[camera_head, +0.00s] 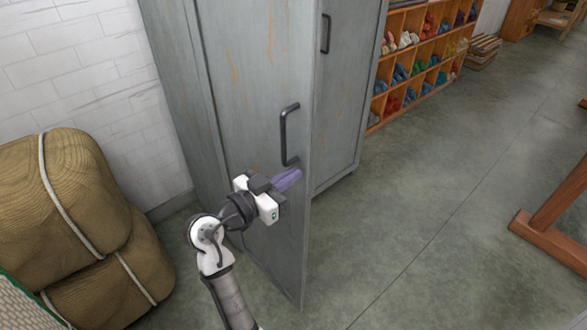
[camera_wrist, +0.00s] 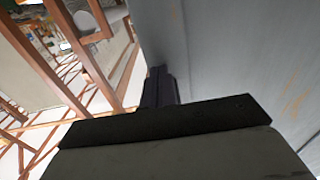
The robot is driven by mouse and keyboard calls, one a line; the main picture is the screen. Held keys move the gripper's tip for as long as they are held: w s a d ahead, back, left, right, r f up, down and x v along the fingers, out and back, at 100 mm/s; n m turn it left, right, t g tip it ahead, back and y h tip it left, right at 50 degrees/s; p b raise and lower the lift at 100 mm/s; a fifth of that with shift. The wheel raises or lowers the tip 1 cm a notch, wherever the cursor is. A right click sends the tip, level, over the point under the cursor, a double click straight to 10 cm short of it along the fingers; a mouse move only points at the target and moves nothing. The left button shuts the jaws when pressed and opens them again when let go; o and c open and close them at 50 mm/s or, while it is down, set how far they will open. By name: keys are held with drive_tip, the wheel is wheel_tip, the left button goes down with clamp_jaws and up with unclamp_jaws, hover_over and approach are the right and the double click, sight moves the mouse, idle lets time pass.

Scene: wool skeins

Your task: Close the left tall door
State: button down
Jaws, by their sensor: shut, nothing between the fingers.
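The left tall door (camera_head: 250,75) is a grey, rust-streaked cabinet panel. It stands open, swung out from the cabinet, with its free edge towards the right. Its black bar handle (camera_head: 288,135) is on the outer face near that edge. My gripper (camera_head: 292,177) is shut and empty, just below the handle and in front of the outer face near the free edge. I cannot tell whether it touches the door. In the wrist view the shut fingers (camera_wrist: 158,88) are beside the grey door surface (camera_wrist: 240,50), which fills the right side.
The right tall door (camera_head: 348,90) with its own handle (camera_head: 325,35) stands beyond. Stacked brown bales (camera_head: 85,220) are at the left by a white brick wall (camera_head: 75,60). Wooden shelves of wool (camera_head: 425,60) are behind. A wooden frame (camera_head: 550,220) is at the right. Floor between is clear.

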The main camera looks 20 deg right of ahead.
drive_tip(key=shift+w+d, duration=0.25)
drive_tip(key=shift+d, duration=0.4)
